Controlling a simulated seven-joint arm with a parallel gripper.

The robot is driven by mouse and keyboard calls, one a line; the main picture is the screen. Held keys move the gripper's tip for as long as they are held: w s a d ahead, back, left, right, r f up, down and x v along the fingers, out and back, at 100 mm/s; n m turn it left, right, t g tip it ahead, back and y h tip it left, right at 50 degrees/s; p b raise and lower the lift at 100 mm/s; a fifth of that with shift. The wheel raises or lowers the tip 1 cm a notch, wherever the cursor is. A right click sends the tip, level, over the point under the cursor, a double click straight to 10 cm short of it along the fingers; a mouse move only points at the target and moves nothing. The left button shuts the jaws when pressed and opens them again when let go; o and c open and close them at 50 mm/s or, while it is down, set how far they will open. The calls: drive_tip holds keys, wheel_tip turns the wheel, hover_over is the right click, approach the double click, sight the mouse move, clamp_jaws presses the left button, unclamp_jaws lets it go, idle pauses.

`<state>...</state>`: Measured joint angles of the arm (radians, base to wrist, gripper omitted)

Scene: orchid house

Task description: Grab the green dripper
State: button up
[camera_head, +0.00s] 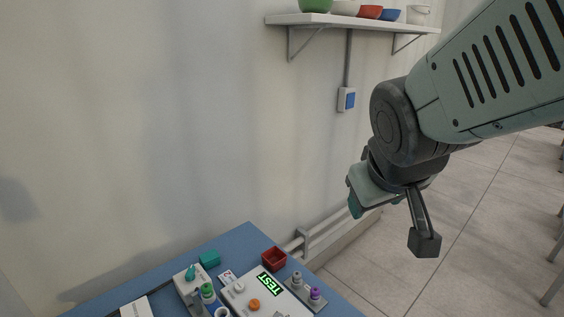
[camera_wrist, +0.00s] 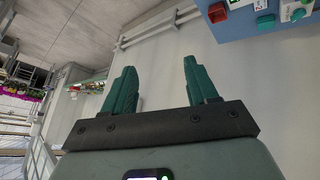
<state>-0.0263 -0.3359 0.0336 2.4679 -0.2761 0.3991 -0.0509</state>
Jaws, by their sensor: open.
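A small teal-green piece (camera_head: 190,272) sits on a white block at the left of the blue table, and a brighter green cap (camera_head: 207,289) stands just right of it. I cannot tell for sure which is the green dripper. A teal rounded piece (camera_wrist: 297,14) shows at the top right of the wrist view. My gripper (camera_wrist: 160,66) is open and empty, its two teal fingers apart with bare wall behind them. In the head view my gripper (camera_head: 372,206) hangs in the air above and right of the table, well away from the green pieces.
The blue table (camera_head: 247,237) also holds a teal box (camera_head: 209,259), a red container (camera_head: 273,259), a white device marked TEST (camera_head: 240,297) and purple-topped pieces (camera_head: 315,295). A wall shelf (camera_head: 345,22) with bowls is above. A pale pipe (camera_head: 320,238) runs low along the wall.

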drive_tip(key=w+a+f+n+y, duration=0.2)
drive_tip(key=w+a+f+n, duration=0.2)
drive_tip(key=w+f, duration=0.4)
drive_tip(key=n+g+y, duration=0.3)
drive_tip(key=n+y, duration=0.4)
drive_tip(key=y, duration=0.5)
approach(210, 288)
drive_tip(key=x, duration=1.1)
drive_tip(key=c, duration=1.1)
